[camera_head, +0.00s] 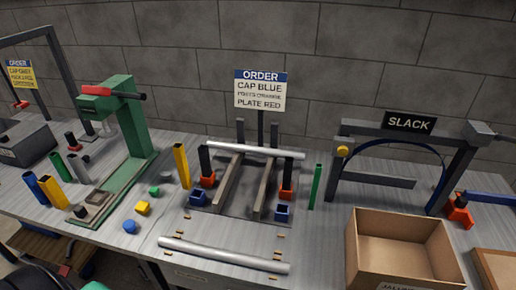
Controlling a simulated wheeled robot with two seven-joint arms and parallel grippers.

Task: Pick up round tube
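A long silver round tube (222,255) lies across the front of the grey workbench, between small tan marks. A second silver round tube (255,150) lies across the back of a fixture with two dark rails (229,180). Both tubes run roughly left to right. Neither of my grippers shows in the head view, and nothing touches the front tube from above.
An open cardboard box (400,250) stands to the right of the front tube. A green press (130,125) stands at left. Yellow (181,165) and green (316,186) posts flank the fixture. An order sign (260,90) stands behind it.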

